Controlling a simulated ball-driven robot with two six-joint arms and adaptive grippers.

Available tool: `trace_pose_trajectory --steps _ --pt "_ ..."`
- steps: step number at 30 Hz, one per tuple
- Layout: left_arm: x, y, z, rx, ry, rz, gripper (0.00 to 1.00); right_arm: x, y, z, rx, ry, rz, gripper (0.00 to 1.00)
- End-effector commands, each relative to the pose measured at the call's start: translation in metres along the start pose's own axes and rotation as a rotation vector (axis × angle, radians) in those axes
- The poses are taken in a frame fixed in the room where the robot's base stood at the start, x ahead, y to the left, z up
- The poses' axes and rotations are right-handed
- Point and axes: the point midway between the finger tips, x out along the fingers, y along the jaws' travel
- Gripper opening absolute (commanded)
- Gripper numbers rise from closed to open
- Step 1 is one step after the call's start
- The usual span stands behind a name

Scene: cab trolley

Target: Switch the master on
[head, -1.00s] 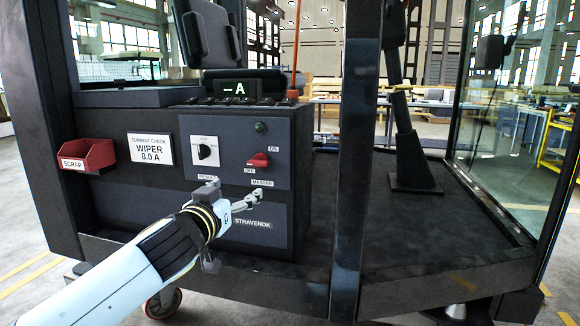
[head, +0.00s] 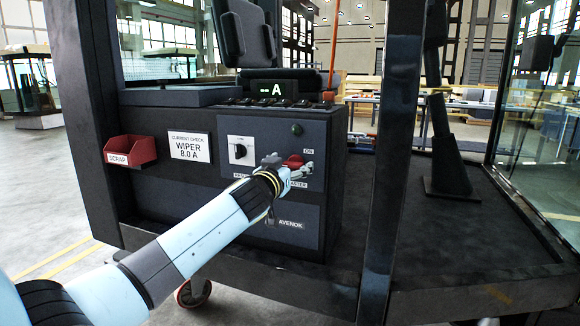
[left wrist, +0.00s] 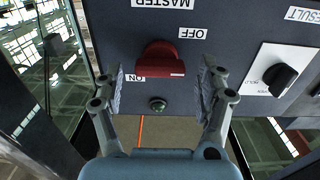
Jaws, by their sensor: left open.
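The red MASTER knob (head: 293,161) is on the dark panel front, between the ON and OFF labels. My left gripper (head: 291,172) is right in front of it and hides its lower part and the OFF label. In the left wrist view, which is upside down, the knob (left wrist: 160,58) shows between the spread fingers of the left gripper (left wrist: 162,85). The fingers are open, one on each side, with no visible contact. I cannot tell the knob's exact setting. The green lamp (head: 297,129) above it looks dark. My right gripper is not in view.
A black RESULT selector (head: 239,151) on a white plate is left of the knob. A red SCRAP bin (head: 131,150) and a WIPER 8.0 A card (head: 190,147) are on the panel's left. A dark cab post (head: 391,140) stands right of the panel.

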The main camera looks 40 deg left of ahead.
Motion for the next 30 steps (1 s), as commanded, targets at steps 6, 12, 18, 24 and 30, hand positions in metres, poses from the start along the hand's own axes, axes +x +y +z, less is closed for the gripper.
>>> trace_pose_trajectory --steps 6,12,18,24,30 --pt "-0.0003 0.0001 0.0000 0.000 0.000 0.000 0.64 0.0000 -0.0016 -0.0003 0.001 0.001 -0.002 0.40" --pt "-0.0005 0.0001 0.0000 0.000 0.000 0.000 0.38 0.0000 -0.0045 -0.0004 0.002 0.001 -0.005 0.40" --pt "-0.0005 0.0001 0.0000 0.000 0.000 0.000 0.17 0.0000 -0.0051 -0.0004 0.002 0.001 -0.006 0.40" --pt "-0.0006 0.0003 0.0000 0.019 0.000 0.000 0.17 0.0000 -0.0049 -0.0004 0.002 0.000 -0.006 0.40" --pt "-0.0006 0.0007 0.0000 0.099 0.000 0.000 0.17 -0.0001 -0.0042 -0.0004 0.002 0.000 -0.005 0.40"
